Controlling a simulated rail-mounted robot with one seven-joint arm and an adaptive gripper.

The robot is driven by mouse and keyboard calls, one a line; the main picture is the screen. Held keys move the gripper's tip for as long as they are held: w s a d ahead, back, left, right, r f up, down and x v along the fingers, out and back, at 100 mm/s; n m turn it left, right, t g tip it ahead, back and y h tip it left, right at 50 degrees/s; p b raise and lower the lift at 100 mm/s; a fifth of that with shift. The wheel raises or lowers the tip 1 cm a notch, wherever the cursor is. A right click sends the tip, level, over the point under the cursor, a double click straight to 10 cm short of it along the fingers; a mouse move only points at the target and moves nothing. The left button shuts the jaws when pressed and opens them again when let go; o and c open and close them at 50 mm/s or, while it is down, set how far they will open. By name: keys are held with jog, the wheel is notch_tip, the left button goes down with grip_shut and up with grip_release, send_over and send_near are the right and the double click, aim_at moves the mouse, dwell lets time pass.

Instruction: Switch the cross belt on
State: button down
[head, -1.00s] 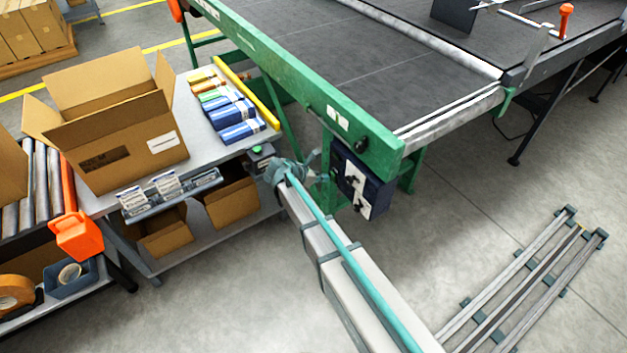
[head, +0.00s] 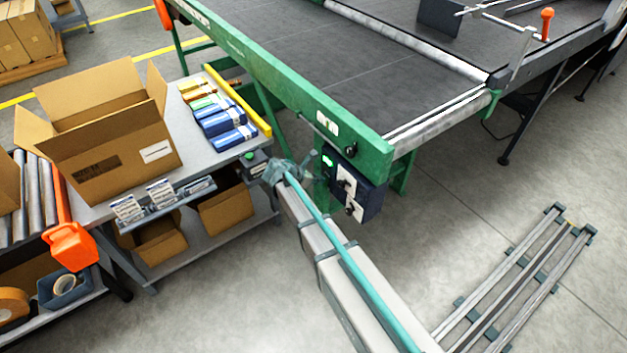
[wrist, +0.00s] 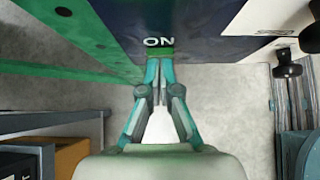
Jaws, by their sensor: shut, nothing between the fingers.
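The dark blue control box (head: 374,201) hangs under the near end of the green belt frame. A bright green button (head: 327,161) shows on its left part in the head view. In the wrist view the green button (wrist: 160,52) is below the white word ON, partly hidden by my fingertips. My gripper (wrist: 160,66) is shut and empty, its tips at the button's lower edge; whether they touch or press it I cannot tell. In the head view my gripper (head: 308,164) is just left of the box. The dark grey belt (head: 330,70) lies above.
Black knobs on white plates (head: 350,184) sit right of the button. A packing table (head: 205,155) with an open carton (head: 115,140) and blue packs stands left. The green frame rail (head: 290,85) runs above the box. A rack of rails (head: 520,275) lies on the floor right.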

jog(key=shift+r+p, duration=0.7)
jog(key=shift+r, duration=0.1)
jog(key=v, duration=1.3)
jog(key=shift+s+f, duration=0.1)
